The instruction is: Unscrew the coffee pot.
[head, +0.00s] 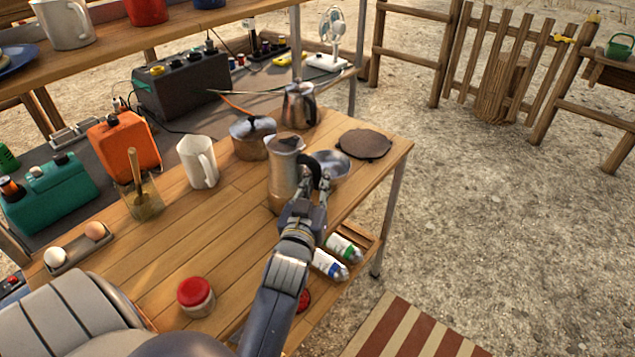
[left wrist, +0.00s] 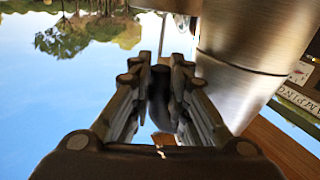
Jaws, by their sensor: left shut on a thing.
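The coffee pot (head: 284,165) is a silver metal moka-style pot with a dark handle, upright on the wooden table. In the left wrist view its metal body (left wrist: 250,45) fills the upper right, with a seam across it. My left gripper (head: 318,182) is at the pot's right side and is shut on its dark handle, which shows between the fingers in the left wrist view (left wrist: 160,90). The fingers and arm hide part of the handle and lower right side. My right gripper is not in view.
A metal bowl (head: 331,164) stands close behind the gripper. A lidded pot (head: 252,140), a kettle (head: 299,106) and a dark round plate (head: 364,144) are farther back. A white jug (head: 198,163) stands left. Bottles (head: 329,264) lie below the table's right edge.

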